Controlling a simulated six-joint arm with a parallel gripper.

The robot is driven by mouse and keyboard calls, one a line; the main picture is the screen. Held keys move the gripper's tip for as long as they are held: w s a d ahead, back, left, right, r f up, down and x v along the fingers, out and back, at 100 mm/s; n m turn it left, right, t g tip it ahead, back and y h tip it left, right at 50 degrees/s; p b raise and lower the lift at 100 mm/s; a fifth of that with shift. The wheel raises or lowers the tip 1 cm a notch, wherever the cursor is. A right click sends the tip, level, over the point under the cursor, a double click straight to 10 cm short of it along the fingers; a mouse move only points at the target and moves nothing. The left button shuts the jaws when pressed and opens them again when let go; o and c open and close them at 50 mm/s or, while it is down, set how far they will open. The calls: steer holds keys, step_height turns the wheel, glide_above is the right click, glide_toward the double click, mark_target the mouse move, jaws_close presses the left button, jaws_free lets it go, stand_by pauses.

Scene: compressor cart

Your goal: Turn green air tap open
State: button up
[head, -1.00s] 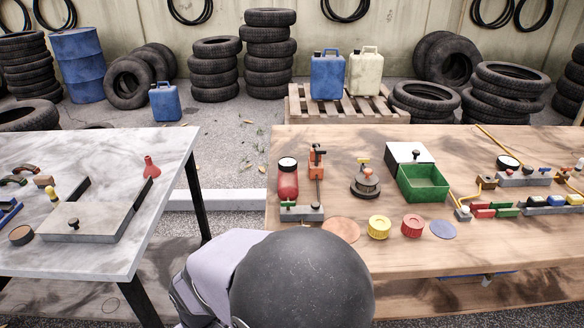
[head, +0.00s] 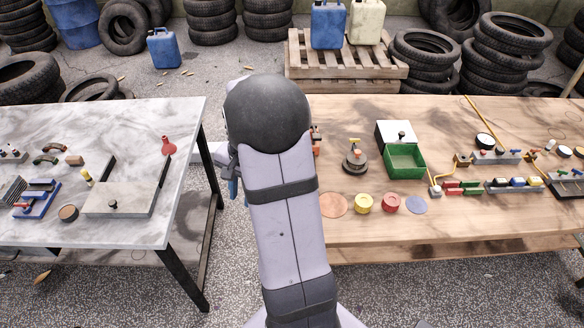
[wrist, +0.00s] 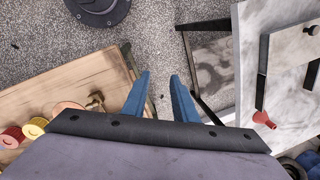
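A grey manifold (head: 495,157) with a round gauge (head: 484,140) and small coloured taps stands at the right of the wooden table in the head view. The taps are too small for me to tell which is green or how its handle is turned. My gripper shows in the wrist view (wrist: 160,78) with two blue fingers apart and nothing between them. In the head view it is mostly hidden behind my arm, over the gap between the two tables, far left of the manifold.
On the wooden table (head: 450,225) are a green open box (head: 405,161), a round pot-like fitting (head: 354,160), yellow (head: 363,203) and red (head: 391,204) caps, and a yellow hose (head: 482,117). The marble table (head: 60,130) holds a red funnel (head: 168,145) and a flat plate (head: 120,198).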

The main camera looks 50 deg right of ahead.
steer(key=s+d+m+t+y, duration=0.1)
steer(key=s+d+m, duration=0.1)
steer(key=d+m, duration=0.6)
steer(key=s+d+m+t+y, duration=0.15)
steer(key=d+m, duration=0.35)
steer(key=d, duration=0.7)
steer(key=shift+g+h, duration=0.25)
steer(key=shift+g, duration=0.1)
steer(key=shift+p+x, duration=1)
steer(key=shift+x, duration=2.75)
steer(key=shift+c, duration=0.6)
jaws_close()
